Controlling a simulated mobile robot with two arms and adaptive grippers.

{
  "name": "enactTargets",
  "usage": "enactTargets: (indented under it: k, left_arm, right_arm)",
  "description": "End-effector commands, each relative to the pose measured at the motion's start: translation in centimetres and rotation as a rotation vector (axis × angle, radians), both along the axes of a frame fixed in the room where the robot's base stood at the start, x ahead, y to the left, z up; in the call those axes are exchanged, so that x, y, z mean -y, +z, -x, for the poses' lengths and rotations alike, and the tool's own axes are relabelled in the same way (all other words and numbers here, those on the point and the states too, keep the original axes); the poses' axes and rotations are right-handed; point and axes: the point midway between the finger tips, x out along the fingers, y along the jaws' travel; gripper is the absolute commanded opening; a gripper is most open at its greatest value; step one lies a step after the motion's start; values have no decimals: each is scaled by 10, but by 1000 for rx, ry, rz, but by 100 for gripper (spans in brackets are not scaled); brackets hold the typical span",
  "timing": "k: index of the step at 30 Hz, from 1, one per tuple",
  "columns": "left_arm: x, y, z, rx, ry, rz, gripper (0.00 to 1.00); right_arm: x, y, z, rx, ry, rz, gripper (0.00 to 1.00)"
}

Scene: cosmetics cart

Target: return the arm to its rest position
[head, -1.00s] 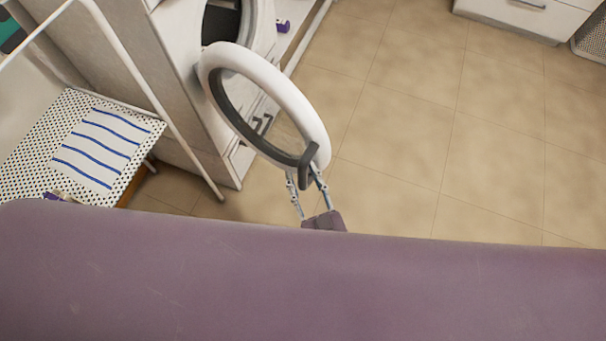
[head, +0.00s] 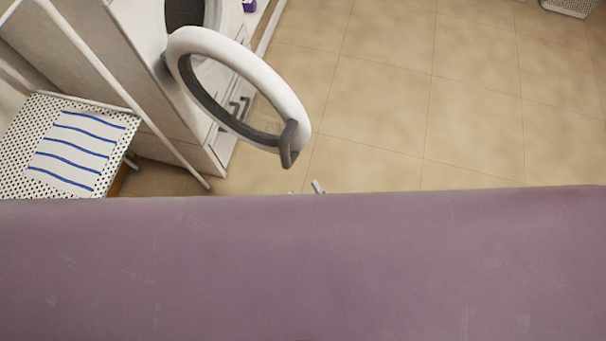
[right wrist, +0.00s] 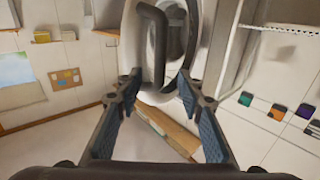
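The tips of my right gripper (head: 305,188) barely show above the purple part of my own body, which hides the rest of the arm. In the right wrist view the right gripper (right wrist: 158,88) is open, its two fingers spread with nothing held. A round white door (head: 242,88) of a washing machine stands open, with a dark handle (head: 288,145) at its edge. The gripper tips are just below this handle in the head view, with a gap between them. The handle also shows ahead of the fingers in the right wrist view (right wrist: 160,45). My left gripper is not in view.
The washing machine cabinet (head: 150,75) stands at upper left. A dotted board (head: 25,135) with a blue-striped cloth (head: 72,150) is at far left, beside a white pole (head: 125,95). A basket (head: 570,6) is at top right.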

Motion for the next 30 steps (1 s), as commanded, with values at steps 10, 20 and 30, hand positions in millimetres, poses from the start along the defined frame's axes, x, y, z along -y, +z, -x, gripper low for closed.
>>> enactTargets:
  k: [10, 20, 30]
  left_arm:
    - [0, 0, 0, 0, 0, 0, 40]
    - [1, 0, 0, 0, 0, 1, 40]
    - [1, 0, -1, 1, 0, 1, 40]
  right_arm:
    - [0, 0, 0, 0, 0, 0, 35]
    - [6, -40, 0, -91, 3, 42, 35]
    - [91, -261, 54, -682, -42, 286, 35]
